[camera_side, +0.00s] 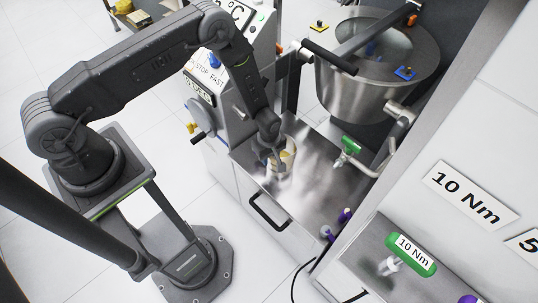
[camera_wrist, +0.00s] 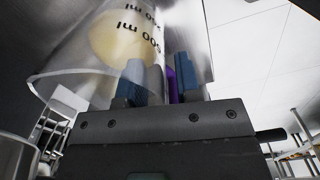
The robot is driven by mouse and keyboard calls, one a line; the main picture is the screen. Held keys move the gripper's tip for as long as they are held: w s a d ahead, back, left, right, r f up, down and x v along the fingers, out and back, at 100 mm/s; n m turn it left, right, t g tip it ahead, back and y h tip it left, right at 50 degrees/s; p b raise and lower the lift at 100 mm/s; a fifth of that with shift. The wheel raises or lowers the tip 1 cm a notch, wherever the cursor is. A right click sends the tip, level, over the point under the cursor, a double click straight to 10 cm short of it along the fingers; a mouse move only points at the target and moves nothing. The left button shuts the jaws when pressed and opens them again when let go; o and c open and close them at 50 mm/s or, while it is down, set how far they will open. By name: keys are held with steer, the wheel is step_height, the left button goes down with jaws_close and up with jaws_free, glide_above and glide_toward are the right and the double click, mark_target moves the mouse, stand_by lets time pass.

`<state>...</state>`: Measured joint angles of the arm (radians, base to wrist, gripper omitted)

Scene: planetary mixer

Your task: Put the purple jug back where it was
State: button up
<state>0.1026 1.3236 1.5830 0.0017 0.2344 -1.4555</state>
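The purple jug (camera_wrist: 75,65) is a clear vessel with dark "500 ml" marks and a pale yellow round patch showing through its wall. Its purple handle lies between the blue-tipped fingers of my gripper (camera_wrist: 168,82), which looks shut on it. In the wrist view the jug fills the upper left and the marks read upside down. In the side view my gripper (camera_side: 271,158) is low over the steel worktop, with the clear jug (camera_side: 287,160) just to its right. I cannot tell whether the jug's base touches the worktop.
The steel worktop (camera_side: 310,185) has free room to the right of the jug. A green-handled tool or valve (camera_side: 349,145) sits beyond it. The mixer bowl (camera_side: 350,95) stands behind, the control panel (camera_side: 215,70) at the back left. Small purple-ended parts (camera_side: 344,216) are at the worktop's right edge.

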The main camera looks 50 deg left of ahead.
steer(key=shift+o, duration=0.2)
step_height(320, 180, up, 13)
steer(key=shift+f, duration=0.2)
steer(key=s+a+r+m+t, duration=0.1)
steer(key=s+r+m, duration=0.15)
steer(key=r, duration=0.95)
steer(key=s+a+r+m+t, duration=0.15)
steer(key=r+m, duration=0.25)
steer(key=r, duration=0.8)
steer(key=s+a+r+m+t, duration=0.1)
steer(key=s+r+m+t, duration=0.2)
steer(key=s+r+m, duration=0.6)
steer(key=shift+s+a+r, duration=0.35)
steer(key=shift+s+r, duration=1.75)
steer(key=shift+s, duration=1.85)
